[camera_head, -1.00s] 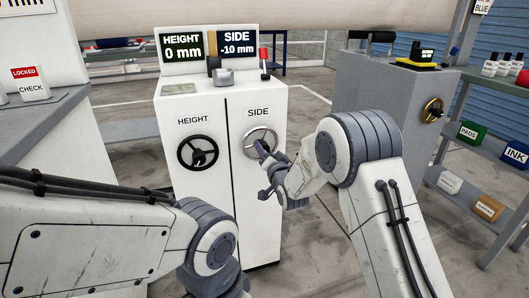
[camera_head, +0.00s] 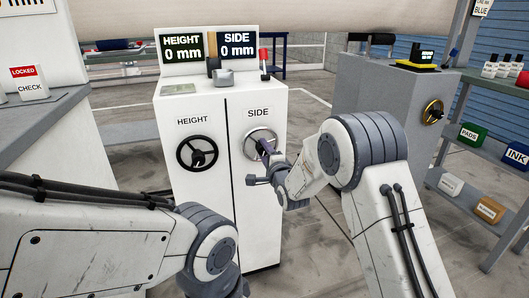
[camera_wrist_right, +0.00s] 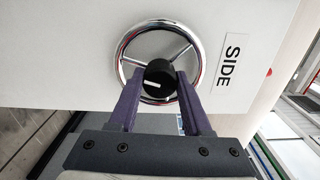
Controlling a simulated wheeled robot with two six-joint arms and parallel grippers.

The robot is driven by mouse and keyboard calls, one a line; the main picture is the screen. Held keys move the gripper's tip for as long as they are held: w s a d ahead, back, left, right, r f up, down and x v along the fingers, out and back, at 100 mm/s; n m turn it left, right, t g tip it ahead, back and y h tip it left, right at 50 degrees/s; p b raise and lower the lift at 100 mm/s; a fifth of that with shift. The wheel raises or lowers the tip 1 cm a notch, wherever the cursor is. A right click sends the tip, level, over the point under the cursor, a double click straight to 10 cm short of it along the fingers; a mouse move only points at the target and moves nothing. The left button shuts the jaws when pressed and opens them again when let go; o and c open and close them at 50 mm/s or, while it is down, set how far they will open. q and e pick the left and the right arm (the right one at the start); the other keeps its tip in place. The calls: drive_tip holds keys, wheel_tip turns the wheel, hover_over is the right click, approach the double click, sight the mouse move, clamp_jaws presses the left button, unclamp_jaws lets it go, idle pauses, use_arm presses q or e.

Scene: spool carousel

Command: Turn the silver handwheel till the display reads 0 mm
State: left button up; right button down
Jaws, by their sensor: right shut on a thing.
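The silver handwheel (camera_head: 260,141) sits under the SIDE label on the front of a white cabinet (camera_head: 215,225). In the right wrist view the wheel (camera_wrist_right: 196,62) shows a chrome rim, spokes and a black knob or hub (camera_wrist_right: 158,78) near its lower middle. My right gripper (camera_wrist_right: 159,88) has its two purple fingers on either side of that black part, shut on it. In the head view my right gripper (camera_head: 264,150) reaches the wheel. The SIDE display (camera_head: 237,46) reads 0 mm. My left arm comes in from the left; its gripper is not visible.
A black handwheel (camera_head: 197,153) is on the same cabinet under the HEIGHT label. The HEIGHT display (camera_head: 182,48) also reads 0 mm. A grey cabinet (camera_head: 375,110) with a brass wheel (camera_head: 433,112) stands at right. A grey bench (camera_head: 40,125) is at left.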

drive_tip(key=shift+f+m, duration=0.1)
drive_tip(key=shift+m, duration=1.1)
drive_tip(key=shift+c, duration=1.7)
unclamp_jaws()
drive_tip(key=shift+s, duration=0.1)
drive_tip(key=p+v, duration=0.1)
drive_tip(key=v, duration=0.9)
drive_tip(key=shift+s+d, duration=0.1)
drive_tip(key=shift+s, duration=0.05)
